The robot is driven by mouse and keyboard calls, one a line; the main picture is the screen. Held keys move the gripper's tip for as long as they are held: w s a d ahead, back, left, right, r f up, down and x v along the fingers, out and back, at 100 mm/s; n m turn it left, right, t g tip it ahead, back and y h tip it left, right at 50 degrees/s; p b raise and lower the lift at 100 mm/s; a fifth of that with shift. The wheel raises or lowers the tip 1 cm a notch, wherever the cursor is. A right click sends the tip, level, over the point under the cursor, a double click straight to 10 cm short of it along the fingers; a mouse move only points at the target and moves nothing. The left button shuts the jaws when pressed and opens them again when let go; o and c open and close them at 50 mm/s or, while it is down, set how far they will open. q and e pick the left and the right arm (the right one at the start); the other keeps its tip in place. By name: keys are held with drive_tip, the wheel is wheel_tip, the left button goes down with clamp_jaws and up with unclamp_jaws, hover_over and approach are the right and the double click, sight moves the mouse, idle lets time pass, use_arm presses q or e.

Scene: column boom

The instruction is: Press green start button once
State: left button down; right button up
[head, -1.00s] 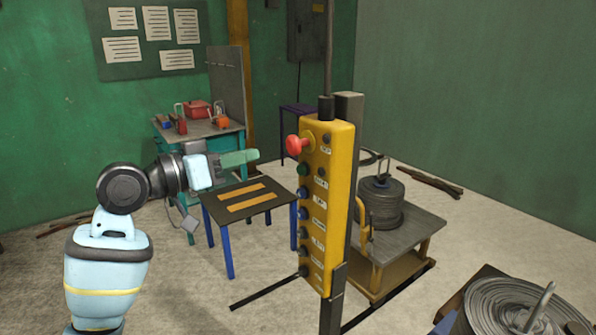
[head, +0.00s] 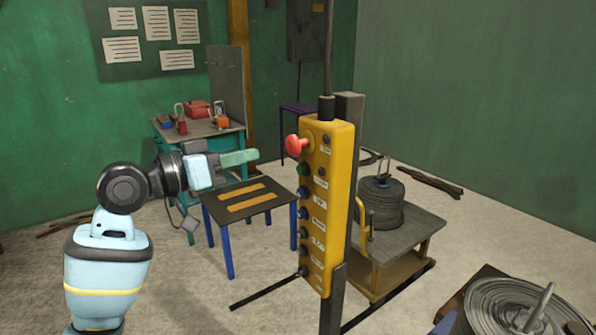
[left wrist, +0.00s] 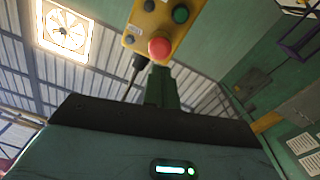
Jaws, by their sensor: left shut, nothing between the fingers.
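A yellow control box (head: 338,200) hangs upright on a dark post, with a column of buttons on its left face. The green start button (head: 303,169) sits just below a red mushroom button (head: 293,145). In the left wrist view the green button (left wrist: 180,14) shows above and right of the red button (left wrist: 159,47). My left gripper (head: 254,155) is shut and empty. It points right towards the box, apart from it, a little left of the red and green buttons. My right gripper is not in view.
A low table (head: 225,205) with blue legs stands behind my left gripper. A green workbench (head: 228,139) with tools stands behind it. A wooden cart (head: 410,240) with a wire coil (head: 381,205) is right of the post.

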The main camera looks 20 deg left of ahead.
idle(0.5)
use_arm(q)
drive_tip(key=w+a+f+m+t+y, duration=0.45)
drive_tip(key=a+m+t+y, duration=0.4)
drive_tip(key=y, duration=0.55)
drive_tip(key=s+d+f+m+t+h, duration=0.1)
drive_tip(key=s+d+m+h, duration=0.1)
drive_tip(key=m, duration=1)
drive_tip(key=s+d+f+m+t+h+b, duration=0.1)
drive_tip(key=d+m+h, duration=0.3)
drive_tip(key=m, duration=0.8)
drive_tip(key=shift+s+d+f, duration=0.45)
drive_tip(key=shift+s+d, duration=0.45)
drive_tip(key=shift+d, duration=0.2)
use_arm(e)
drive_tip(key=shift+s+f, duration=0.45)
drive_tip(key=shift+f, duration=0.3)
